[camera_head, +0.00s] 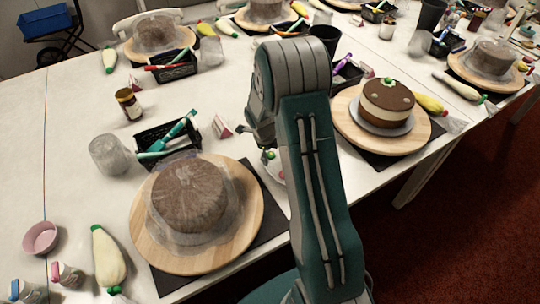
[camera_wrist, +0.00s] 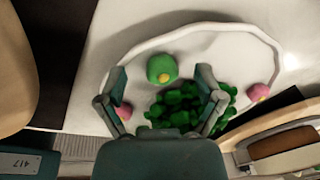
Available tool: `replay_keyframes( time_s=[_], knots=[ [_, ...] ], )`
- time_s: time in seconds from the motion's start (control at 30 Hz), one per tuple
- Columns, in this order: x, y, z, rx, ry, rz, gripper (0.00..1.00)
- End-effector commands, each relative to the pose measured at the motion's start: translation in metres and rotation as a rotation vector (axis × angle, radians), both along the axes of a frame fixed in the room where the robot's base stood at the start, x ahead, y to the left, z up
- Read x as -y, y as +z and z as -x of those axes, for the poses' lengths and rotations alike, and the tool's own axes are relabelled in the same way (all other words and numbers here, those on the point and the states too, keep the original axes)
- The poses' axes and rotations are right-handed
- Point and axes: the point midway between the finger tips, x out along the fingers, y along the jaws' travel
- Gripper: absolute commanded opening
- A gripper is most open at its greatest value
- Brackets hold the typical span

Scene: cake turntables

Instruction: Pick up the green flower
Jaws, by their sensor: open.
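The green flower (camera_wrist: 162,67), round with a yellow centre, lies on a white plate (camera_wrist: 215,33) in the wrist view. My gripper (camera_wrist: 162,86) is open above the plate, with one finger on each side of the flower's near edge. The fingers look apart from the flower and hold nothing. A pile of dark green leaves (camera_wrist: 185,105) lies between and below the fingers. A pink flower (camera_wrist: 123,112) is partly hidden by the left finger, and another pink flower (camera_wrist: 260,92) lies at the right. In the head view my arm hides most of the plate.
In the head view, a brown cake (camera_head: 188,195) on a wooden turntable (camera_head: 150,245) stands left of my arm. A decorated cake (camera_head: 388,100) stands to its right. A black tool basket (camera_head: 165,145) and a clear cup (camera_head: 110,155) stand at the left.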

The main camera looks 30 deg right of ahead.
Motion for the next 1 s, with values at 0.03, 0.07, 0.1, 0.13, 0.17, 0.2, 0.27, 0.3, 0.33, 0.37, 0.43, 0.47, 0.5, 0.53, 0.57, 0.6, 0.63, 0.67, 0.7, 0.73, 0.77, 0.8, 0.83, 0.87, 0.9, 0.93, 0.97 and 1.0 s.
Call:
replay_keyframes(
  time_s=[0.03,0.07,0.1,0.13,0.17,0.2,0.27,0.3,0.33,0.37,0.43,0.47,0.5,0.53,0.57,0.6,0.63,0.67,0.7,0.73,0.77,0.8,0.83,0.87,0.9,0.93,0.97,1.0],
  knots=[
    [0.0005,-0.0009,-0.0002,0.001,0.000,0.001,0.86],
    [0.0006,-0.0011,-0.0002,0.001,0.000,0.001,0.86],
    [0.0005,-0.0009,-0.0003,0.001,0.000,0.000,0.86],
    [0.0005,-0.0009,-0.0002,0.001,0.000,0.000,0.86],
    [0.0006,-0.0009,-0.0003,0.001,0.000,0.001,0.86],
    [0.0005,-0.0009,-0.0002,0.000,0.000,0.000,0.86],
    [0.0004,-0.0008,-0.0001,0.000,0.000,0.000,0.68],
    [0.0005,-0.0009,-0.0001,0.000,0.000,0.000,0.65],
    [0.0005,-0.0009,-0.0001,0.000,0.000,0.000,0.61],
    [0.0005,-0.0010,-0.0001,0.000,0.000,0.000,0.58],
    [0.0004,-0.0011,-0.0001,-0.001,0.000,0.001,0.47],
    [0.0004,-0.0012,-0.0001,-0.001,0.000,0.001,0.41],
    [0.0004,-0.0013,0.0000,-0.001,0.000,0.001,0.31],
    [0.0004,-0.0013,0.0000,-0.001,0.000,0.001,0.27],
    [0.0004,-0.0013,0.0000,-0.001,0.000,0.000,0.26],
    [0.0003,-0.0012,0.0000,-0.001,0.000,0.000,0.25],
    [0.0003,-0.0012,0.0001,-0.001,0.000,0.000,0.25],
    [0.0003,-0.0012,0.0001,-0.001,0.000,0.000,0.25],
    [0.0002,-0.0012,0.0000,-0.001,0.000,-0.001,0.25],
    [0.0002,-0.0012,0.0000,-0.001,0.000,0.000,0.25],
    [0.0002,-0.0012,0.0000,-0.001,0.000,0.000,0.25],
    [0.0001,-0.0012,0.0000,-0.001,0.000,0.000,0.25],
    [0.0001,-0.0012,0.0000,-0.001,0.000,0.000,0.25],
    [0.0001,-0.0012,0.0000,-0.001,0.000,0.000,0.25],
    [0.0000,-0.0008,-0.0002,-0.001,0.000,-0.001,0.25],
    [0.0000,-0.0003,-0.0004,0.000,0.000,0.000,0.25],
    [-0.0002,0.0006,-0.0009,0.000,0.000,0.000,0.25],
    [-0.0005,0.0024,-0.0018,0.000,0.000,0.000,0.25]
  ],
)
